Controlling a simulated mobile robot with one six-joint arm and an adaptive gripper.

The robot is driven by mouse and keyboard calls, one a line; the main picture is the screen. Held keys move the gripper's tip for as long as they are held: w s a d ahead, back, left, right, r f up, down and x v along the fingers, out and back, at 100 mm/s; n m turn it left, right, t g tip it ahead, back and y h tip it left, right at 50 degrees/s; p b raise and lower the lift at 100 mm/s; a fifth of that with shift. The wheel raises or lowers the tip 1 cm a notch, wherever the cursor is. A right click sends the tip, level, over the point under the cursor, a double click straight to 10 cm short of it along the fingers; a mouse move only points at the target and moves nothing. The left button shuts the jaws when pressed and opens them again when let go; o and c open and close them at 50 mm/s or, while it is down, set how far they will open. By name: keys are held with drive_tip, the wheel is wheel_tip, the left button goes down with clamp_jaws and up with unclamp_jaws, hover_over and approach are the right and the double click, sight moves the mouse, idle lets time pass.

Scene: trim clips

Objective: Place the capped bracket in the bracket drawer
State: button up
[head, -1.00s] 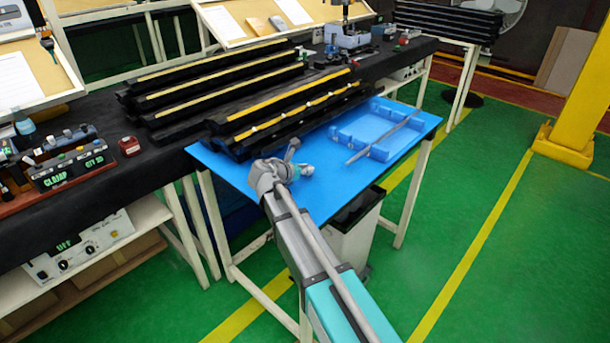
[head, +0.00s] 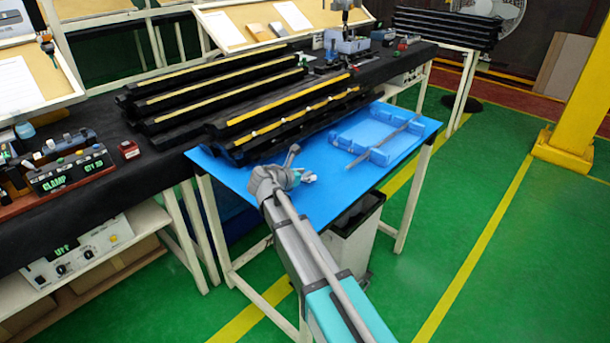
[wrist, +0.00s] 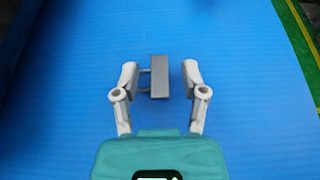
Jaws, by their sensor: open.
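In the wrist view a grey rectangular block (wrist: 160,77) with two thin prongs on its left side is over the blue surface. I cannot tell for sure whether it is the capped bracket or a handle. My gripper (wrist: 161,80) is open, with one finger on each side of the block. The right finger is clearly apart from it; the left finger is close to the prong ends. In the head view my gripper (head: 299,168) is low over the blue table (head: 225,174) and hides the block. I cannot make out a bracket drawer.
A blue tray (head: 345,141) with a thin grey bar (head: 390,140) across it is at the table's right. Black rails with yellow strips (head: 290,110) overhang the table's back left. A grey bin (head: 355,245) stands below. The table's front right is clear.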

drive_tip(key=shift+r, duration=0.25)
drive_tip(key=p+v, duration=0.5)
drive_tip(key=v, duration=0.7)
drive_tip(key=shift+s+f, duration=0.1)
drive_tip(key=shift+f, duration=0.05)
drive_tip(key=shift+o, duration=0.5)
drive_tip(key=shift+w+d+r+g+p, duration=0.25)
drive_tip(key=shift+w+d+g+p, duration=0.3)
drive_tip(key=shift+p, duration=0.35)
drive_tip(key=w+d+r+g+y+p, duration=0.25)
drive_tip(key=w+d+g+p, duration=0.2)
drive_tip(key=p, duration=0.45)
wheel_tip(320, 180, up, 5)
drive_tip(key=g+y+p, duration=0.5)
drive_tip(key=y+p, duration=0.1)
drive_tip(key=p, duration=0.3)
hover_over(308, 174)
drive_tip(key=shift+b, duration=0.3)
wheel_tip(308, 174, down, 9)
drive_tip(key=b, duration=0.8)
drive_tip(key=shift+r, duration=0.15)
